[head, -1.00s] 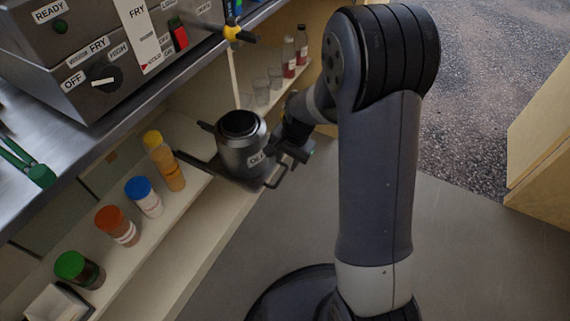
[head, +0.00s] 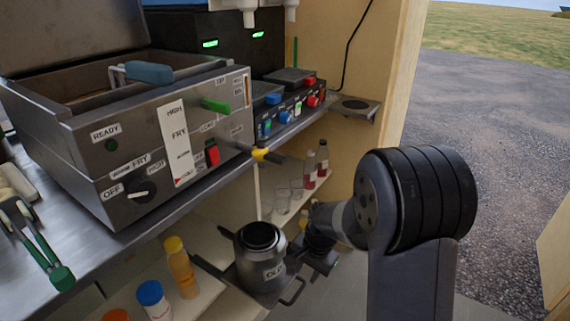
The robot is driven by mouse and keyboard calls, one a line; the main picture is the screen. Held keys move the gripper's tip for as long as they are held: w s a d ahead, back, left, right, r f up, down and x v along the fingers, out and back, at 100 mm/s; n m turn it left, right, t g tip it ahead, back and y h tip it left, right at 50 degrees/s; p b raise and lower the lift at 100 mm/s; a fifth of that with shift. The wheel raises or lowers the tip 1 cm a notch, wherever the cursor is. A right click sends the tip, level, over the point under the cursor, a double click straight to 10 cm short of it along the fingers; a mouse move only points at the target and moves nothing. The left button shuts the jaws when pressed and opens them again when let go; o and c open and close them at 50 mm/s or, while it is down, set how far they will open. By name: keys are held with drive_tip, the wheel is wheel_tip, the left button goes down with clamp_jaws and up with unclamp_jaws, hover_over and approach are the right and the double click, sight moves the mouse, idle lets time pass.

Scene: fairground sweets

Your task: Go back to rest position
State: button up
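My arm's dark gripper (head: 318,252) is low in front of the shelf, just right of a grey metal pot (head: 262,262) with a partly readable "Oil" label. The arm folds out to the right of it. The fingers are small and dark, so I cannot see their opening or whether they touch the pot or its holder. The pot stands upright on a dark holder (head: 282,296) with a loop handle at its front.
The counter above carries a fryer (head: 130,140) with a yellow-tipped drain valve (head: 262,154). On the shelf stand a yellow-capped bottle (head: 181,268), a blue-capped jar (head: 153,300), clear glasses (head: 283,195) and red bottles (head: 310,170). Open asphalt (head: 490,120) lies to the right.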

sight(300, 290)
drive_tip(key=f+b, duration=0.1)
drive_tip(key=f, duration=0.2)
drive_tip(key=a+f+b, duration=0.1)
drive_tip(key=f, duration=0.2)
drive_tip(key=w+f+b, duration=0.1)
drive_tip(key=f, duration=0.2)
drive_tip(key=shift+a, duration=0.15)
drive_tip(key=s+d, duration=0.2)
drive_tip(key=d, duration=0.1)
drive_tip(key=s+d+b, duration=0.1)
drive_tip(key=shift+d+r, duration=0.2)
drive_tip(key=shift+r, duration=0.1)
